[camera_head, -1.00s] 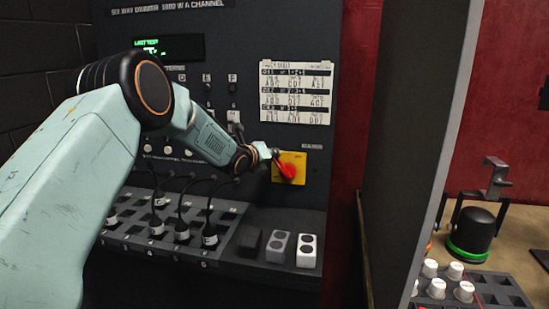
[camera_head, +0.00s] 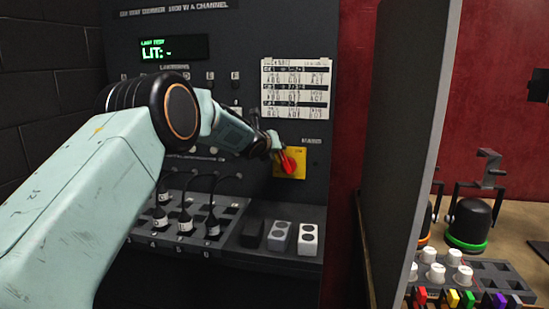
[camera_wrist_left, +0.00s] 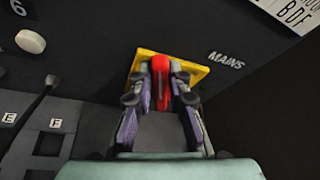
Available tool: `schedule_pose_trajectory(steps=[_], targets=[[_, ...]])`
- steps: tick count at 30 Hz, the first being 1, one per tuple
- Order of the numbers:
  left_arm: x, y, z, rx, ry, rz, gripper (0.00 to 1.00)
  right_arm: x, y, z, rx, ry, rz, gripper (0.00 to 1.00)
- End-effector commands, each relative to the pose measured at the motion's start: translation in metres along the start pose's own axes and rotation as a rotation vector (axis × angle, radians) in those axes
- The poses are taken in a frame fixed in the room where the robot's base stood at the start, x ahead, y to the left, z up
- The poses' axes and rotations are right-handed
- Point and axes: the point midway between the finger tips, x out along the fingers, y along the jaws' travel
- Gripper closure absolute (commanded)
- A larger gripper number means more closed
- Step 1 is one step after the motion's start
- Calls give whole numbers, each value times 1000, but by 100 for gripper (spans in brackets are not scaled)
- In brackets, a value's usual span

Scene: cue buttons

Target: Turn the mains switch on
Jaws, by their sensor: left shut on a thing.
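The mains switch is a red handle (camera_head: 289,163) on a yellow plate (camera_head: 297,172), low on the right of the dark dimmer panel. My left gripper (camera_head: 280,157) is at the handle. In the left wrist view the red handle (camera_wrist_left: 160,80) stands between the two fingers of my left gripper (camera_wrist_left: 160,98), which are shut on it. The yellow plate (camera_wrist_left: 192,74) shows behind them, beside the word MAINS. The handle's lower part is partly hidden by the fingers. My right gripper is not in view.
A display (camera_head: 173,49) reads "LIT: -". A paper chart (camera_head: 296,88) hangs above the switch. Plugs with black cables (camera_head: 185,222) stand in the ledge below, with several blocks (camera_head: 279,236) to their right. A grey partition (camera_head: 408,150) stands to the right.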

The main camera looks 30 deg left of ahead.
Motion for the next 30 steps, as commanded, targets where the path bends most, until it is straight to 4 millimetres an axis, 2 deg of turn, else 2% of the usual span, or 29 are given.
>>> schedule_pose_trajectory(steps=[1,12,21,30], targets=[[2,-1,-3,16,-3,3,100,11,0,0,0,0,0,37],[1,-12,-6,138,1,52,100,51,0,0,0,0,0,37],[-1,-20,-7,245,4,98,100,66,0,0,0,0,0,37],[-1,-27,-9,339,5,138,100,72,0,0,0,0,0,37]])
